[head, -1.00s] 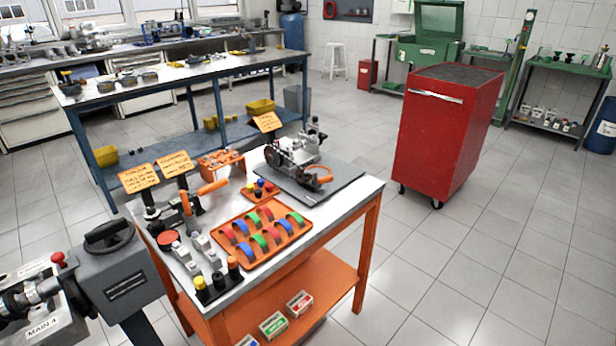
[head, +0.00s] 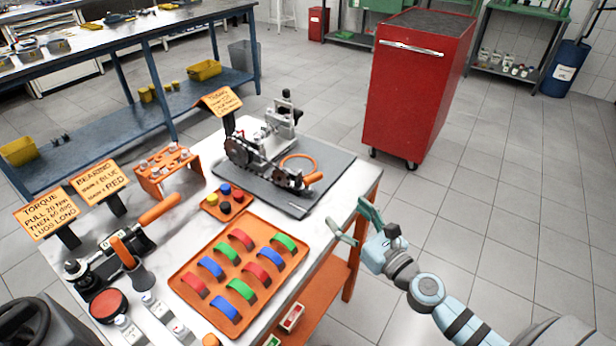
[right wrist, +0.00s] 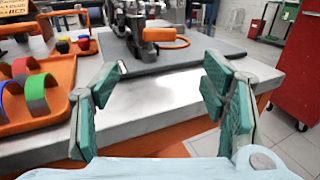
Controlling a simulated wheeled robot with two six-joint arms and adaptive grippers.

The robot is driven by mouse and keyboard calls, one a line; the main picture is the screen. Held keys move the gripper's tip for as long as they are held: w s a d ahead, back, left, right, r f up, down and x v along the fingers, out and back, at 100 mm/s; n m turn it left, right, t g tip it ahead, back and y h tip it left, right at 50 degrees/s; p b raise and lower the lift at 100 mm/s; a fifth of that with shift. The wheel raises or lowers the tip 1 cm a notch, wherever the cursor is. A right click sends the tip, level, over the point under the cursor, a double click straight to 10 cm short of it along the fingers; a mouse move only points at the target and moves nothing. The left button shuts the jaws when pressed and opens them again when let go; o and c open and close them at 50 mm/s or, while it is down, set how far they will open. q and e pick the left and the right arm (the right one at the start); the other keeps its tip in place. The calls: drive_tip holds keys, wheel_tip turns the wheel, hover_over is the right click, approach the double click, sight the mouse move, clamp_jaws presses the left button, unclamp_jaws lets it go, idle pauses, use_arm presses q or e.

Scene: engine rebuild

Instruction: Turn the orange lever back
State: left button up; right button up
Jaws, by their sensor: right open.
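An orange loop-shaped lever with a thick grip (head: 313,178) is on the front right of the metal engine fixture (head: 262,145), which stands on a dark grey mat (head: 318,196). The lever also shows in the right wrist view (right wrist: 160,34), ahead of the fingers and beyond the mat's near edge. My right gripper (head: 350,219) is open and empty, by the right edge of the white table top, to the right of and nearer than the lever, apart from it. The right wrist view shows its two green-padded fingers (right wrist: 163,88) wide apart. My left gripper is not in view.
An orange tray (head: 262,300) of coloured bearing shells lies left of my right gripper. Two other orange handles (head: 158,211) (head: 122,252) are at the table's left. A red cabinet (head: 405,95) stands behind right; floor between it and the table is clear.

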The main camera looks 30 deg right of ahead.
sight(315, 180)
drive_tip(key=w, duration=0.1)
drive_tip(key=w+r+p, duration=0.1)
drive_tip(key=w+p, duration=0.1)
drive_tip(key=w, duration=0.1)
drive_tip(key=shift+a+r, duration=0.25)
drive_tip(key=w, duration=0.5)
drive_tip(key=w+a+f, duration=0.1)
drive_tip(key=w, duration=0.2)
drive_tip(key=shift+f+b, duration=0.1)
drive_tip(key=shift+b, duration=0.2)
drive_tip(key=shift+w, duration=0.15)
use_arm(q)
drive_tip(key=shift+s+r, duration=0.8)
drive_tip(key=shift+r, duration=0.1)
